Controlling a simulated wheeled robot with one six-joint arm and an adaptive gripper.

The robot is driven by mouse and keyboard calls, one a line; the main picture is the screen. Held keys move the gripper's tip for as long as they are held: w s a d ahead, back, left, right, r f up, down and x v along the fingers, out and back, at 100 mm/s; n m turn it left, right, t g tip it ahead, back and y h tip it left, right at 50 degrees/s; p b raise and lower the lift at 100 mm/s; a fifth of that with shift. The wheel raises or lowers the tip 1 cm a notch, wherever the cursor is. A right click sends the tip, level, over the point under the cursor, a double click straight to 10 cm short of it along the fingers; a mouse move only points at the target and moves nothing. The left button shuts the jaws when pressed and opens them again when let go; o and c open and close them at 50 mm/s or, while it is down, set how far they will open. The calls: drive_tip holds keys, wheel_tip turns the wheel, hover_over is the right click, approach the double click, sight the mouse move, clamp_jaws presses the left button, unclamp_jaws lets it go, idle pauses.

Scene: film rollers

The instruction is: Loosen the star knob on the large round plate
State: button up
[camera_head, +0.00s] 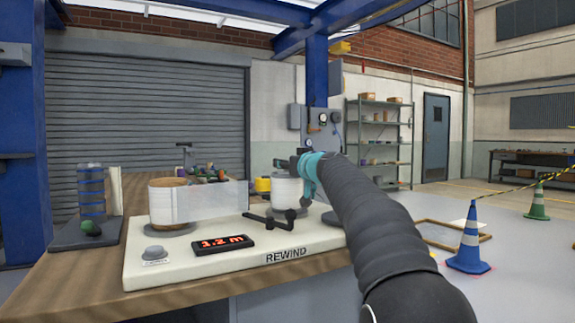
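I cannot make out a star knob or a large round plate for certain in this view. A cream rewind unit (310,246) stands on the wooden bench. It carries a left roll (168,203) with a clear film sheet (215,202) running from it, and a white right roll (286,190). A black crank-like handle (270,221) with dark knobs lies in front of the right roll. My gripper (281,163) is at the end of my dark arm, above the right roll and past a teal wrist joint. Its fingers are small and partly hidden, so their opening is unclear.
The unit has a red display (222,243) reading 1.2 m and a grey button (154,252). A rack of blue rings (91,195) stands at left. Small coloured items and a yellow spool (263,185) sit behind the unit. Cones (468,245) stand on the floor at right.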

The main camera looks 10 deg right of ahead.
drive_tip(key=shift+d+f+n+g+y+b, duration=0.15)
drive_tip(key=shift+n+g+y+b, duration=0.25)
drive_tip(key=shift+n+y+b, duration=0.5)
drive_tip(key=shift+r+n+g+y, duration=0.2)
drive_tip(key=shift+n+g+y, duration=0.4)
drive_tip(key=shift+y, duration=0.7)
drive_tip(key=o, duration=1.2)
drive_tip(key=shift+c, duration=0.2)
drive_tip(key=v, duration=1.2)
